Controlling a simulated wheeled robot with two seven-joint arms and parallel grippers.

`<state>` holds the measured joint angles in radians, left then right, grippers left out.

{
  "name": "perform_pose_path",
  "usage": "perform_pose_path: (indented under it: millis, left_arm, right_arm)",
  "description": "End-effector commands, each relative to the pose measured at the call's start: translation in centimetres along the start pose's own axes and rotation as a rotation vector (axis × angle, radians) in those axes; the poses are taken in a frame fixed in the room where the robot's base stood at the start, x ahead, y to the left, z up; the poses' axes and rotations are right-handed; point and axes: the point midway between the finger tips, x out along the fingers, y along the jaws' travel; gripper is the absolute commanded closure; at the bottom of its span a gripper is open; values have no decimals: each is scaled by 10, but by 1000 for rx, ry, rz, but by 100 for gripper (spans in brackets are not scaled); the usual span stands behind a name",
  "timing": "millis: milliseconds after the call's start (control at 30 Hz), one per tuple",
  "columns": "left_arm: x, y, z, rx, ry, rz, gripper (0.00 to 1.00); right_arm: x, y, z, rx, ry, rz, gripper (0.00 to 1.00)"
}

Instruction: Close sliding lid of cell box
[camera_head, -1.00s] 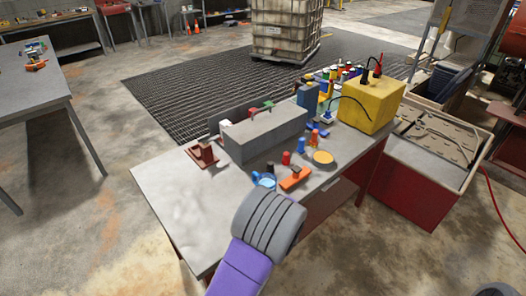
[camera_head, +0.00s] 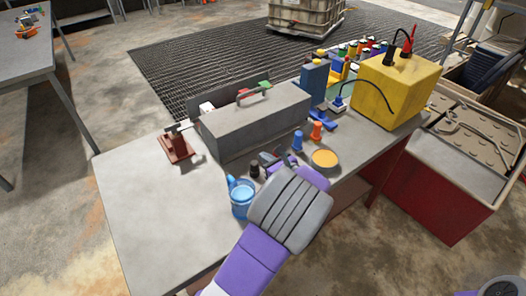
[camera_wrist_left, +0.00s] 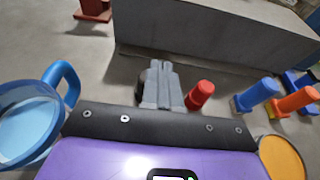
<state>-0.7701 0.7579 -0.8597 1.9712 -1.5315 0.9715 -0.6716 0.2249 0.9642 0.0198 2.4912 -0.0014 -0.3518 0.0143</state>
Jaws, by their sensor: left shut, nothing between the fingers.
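A dark upright panel (camera_head: 232,93) stands behind the box. My left gripper (camera_head: 268,158) is in front of the box's near long side, partly hidden by my own wrist. In the left wrist view, its fingers (camera_wrist_left: 160,70) are together with nothing between them, and the box's side wall (camera_wrist_left: 210,45) lies ahead. My right gripper is not in view.
A blue mug (camera_head: 242,198) stands left of my left wrist. Nearby are a red cylinder (camera_wrist_left: 200,95), blue cylinder (camera_head: 298,141), orange cylinder (camera_head: 316,131) and orange dish (camera_head: 324,158). A yellow box (camera_head: 398,88) stands right, and a brown stand (camera_head: 177,147) left.

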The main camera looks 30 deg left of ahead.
Motion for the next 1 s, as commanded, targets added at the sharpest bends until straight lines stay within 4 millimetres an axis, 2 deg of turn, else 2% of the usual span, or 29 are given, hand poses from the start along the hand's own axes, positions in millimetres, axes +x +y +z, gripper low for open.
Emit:
perform_pose_path:
  millis: [300, 500, 700, 1000]
  left_arm:
    - [68, 2, -2, 0, -1, 5, 100]
    - [103, 1, 4, -3, -1, 2, 100]
    - [121, 1, 10, -1, 0, 1, 100]
    - [125, 0, 13, 0, 0, 1, 100]
  right_arm:
    - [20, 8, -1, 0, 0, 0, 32]
    - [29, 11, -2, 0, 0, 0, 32]
    - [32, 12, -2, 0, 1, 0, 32]
    - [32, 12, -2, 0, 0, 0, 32]
